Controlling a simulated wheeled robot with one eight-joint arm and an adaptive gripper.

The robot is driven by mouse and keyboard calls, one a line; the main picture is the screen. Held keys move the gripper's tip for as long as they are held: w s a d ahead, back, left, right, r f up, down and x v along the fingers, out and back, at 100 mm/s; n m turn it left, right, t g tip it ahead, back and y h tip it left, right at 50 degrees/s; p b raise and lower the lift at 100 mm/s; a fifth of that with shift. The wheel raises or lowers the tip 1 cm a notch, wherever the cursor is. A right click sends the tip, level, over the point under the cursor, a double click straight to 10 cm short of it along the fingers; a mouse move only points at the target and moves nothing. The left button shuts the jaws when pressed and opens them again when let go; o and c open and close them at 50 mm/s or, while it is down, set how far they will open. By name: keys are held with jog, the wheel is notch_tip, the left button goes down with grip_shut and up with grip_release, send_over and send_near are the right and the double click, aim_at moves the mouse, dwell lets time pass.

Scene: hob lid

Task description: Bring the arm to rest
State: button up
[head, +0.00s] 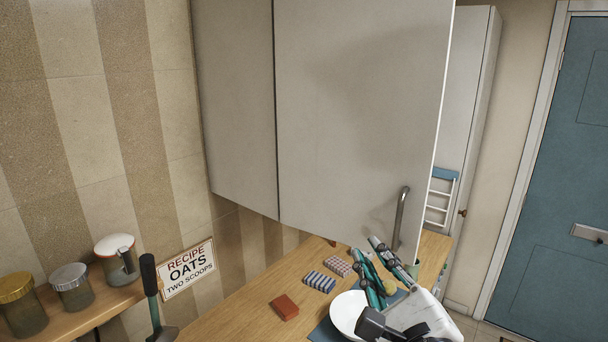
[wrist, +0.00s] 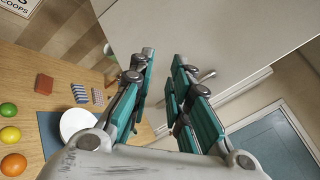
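My gripper (head: 362,244) is raised above the right end of the wooden counter, in front of the wall cabinet. In the wrist view its two teal-padded fingers (wrist: 163,55) stand apart with nothing between them. The pale cabinet door (head: 355,100) fills the view past the fingertips, and its metal handle (head: 400,218) is close to the fingers in the head view. The handle also shows in the wrist view (wrist: 208,74), beyond the right finger; the fingers are not around it. I cannot tell the exact gap between them.
The counter (head: 245,315) holds a white dish (head: 346,313) on a blue mat (wrist: 48,129), a red block (head: 285,307), two patterned blocks (head: 319,282), and fruit (wrist: 10,134). Jars (head: 72,287) stand on a left shelf. A blue door (head: 560,170) is at right.

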jog(key=a+f+n+g+y+b, duration=0.1)
jog(key=a+f+n+g+b, duration=0.2)
jog(key=f+n, duration=0.5)
jog(key=f+n+g+y+b, duration=0.2)
jog(key=f+n+b, duration=0.4)
jog(key=f+n, duration=0.25)
jog(key=s+d+f+n+g+h+b, duration=0.2)
jog(key=d+f+n, duration=0.3)
jog(key=f, duration=0.3)
jog(key=s+d+f+n+g+h+b, duration=0.3)
jog(key=d+f+n+g+b, duration=0.1)
jog(key=f, duration=0.5)
jog(key=shift+d+n+g+h+b, duration=0.35)
jog(key=shift+d+b, duration=0.45)
jog(key=shift+d, duration=0.25)
